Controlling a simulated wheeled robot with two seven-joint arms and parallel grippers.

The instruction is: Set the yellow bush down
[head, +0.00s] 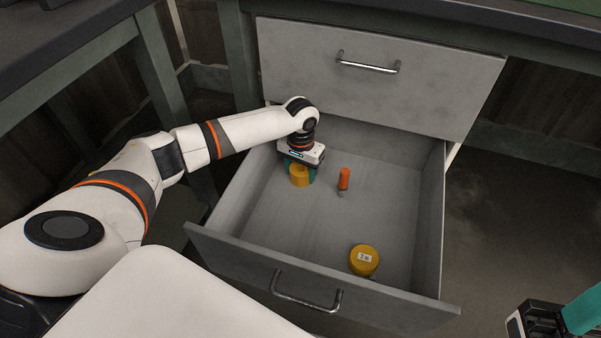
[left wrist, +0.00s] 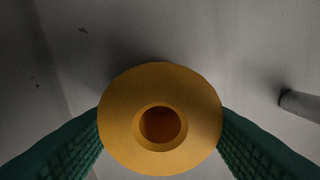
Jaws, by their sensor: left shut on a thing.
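The yellow bush (head: 299,176) is a short ring with a round hole. It is inside the open drawer, towards its back left. My left gripper (head: 303,172) reaches down into the drawer and is shut on the bush. In the left wrist view the bush (left wrist: 120,105) sits between the two green ridged fingers, its hole facing the camera. Whether its underside touches the drawer floor cannot be told.
The open drawer (head: 232,243) has a mostly bare grey floor. A yellow round piece with a white label (head: 364,260) is near the front. A shut drawer (head: 385,95) is above.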

